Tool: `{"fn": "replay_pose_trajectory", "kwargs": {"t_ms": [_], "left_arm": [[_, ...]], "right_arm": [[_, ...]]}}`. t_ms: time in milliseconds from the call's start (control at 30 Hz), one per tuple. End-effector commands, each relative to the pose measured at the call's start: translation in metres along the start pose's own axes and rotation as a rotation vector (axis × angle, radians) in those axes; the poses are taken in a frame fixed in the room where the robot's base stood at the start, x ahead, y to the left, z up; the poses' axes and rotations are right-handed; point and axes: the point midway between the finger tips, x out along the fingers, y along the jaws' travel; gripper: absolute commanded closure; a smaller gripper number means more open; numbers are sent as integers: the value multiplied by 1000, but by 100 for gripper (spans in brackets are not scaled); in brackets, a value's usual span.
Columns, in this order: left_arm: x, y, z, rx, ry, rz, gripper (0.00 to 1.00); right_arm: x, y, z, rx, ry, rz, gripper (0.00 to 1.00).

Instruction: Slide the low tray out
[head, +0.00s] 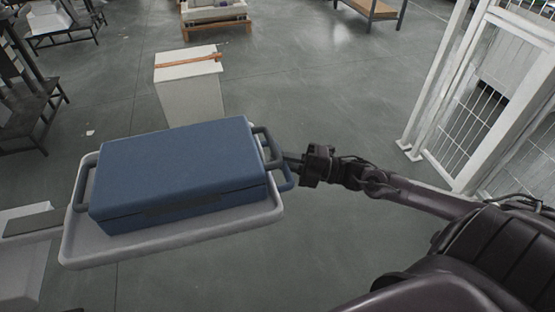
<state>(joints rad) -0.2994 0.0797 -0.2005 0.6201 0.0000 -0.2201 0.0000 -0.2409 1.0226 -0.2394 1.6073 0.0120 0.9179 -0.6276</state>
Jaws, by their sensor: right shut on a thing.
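A light grey tray (200,232) with a raised rim is at the left of the head view. A blue lidded box (180,172) lies on it and covers most of its floor. Dark handle bars (278,160) stand at the right end, and another dark handle (80,184) is at the left end. My right gripper (291,160) reaches in from the right and is shut on a bar at the right end. I cannot tell whether that bar belongs to the tray or the box. My left gripper is not in view.
A pale grey block with a dark bar (35,222) adjoins the tray at the left. A white pedestal (190,88) stands behind the box. A white mesh fence (475,105) stands at the right. Benches are farther back. Grey floor is open between the pedestal and fence.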

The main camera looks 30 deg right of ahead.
Motion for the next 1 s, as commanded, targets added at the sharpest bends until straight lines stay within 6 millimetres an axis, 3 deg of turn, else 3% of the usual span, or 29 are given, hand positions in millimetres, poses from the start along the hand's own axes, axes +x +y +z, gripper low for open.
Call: {"fn": "replay_pose_trajectory", "kwargs": {"t_ms": [33, 67, 200, 567, 1000], "left_arm": [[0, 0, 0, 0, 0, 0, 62], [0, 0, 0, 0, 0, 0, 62], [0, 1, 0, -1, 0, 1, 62], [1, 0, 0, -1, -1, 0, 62], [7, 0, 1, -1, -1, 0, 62]], "right_arm": [[1, -1, -2, 5, 5, 0, 100], [1, -1, -2, 5, 6, 0, 80], [1, -1, -2, 4, 5, 0, 62], [-6, -2, -1, 3, 2, -1, 62], [-69, -2, -2, 5, 4, -3, 62]]}}
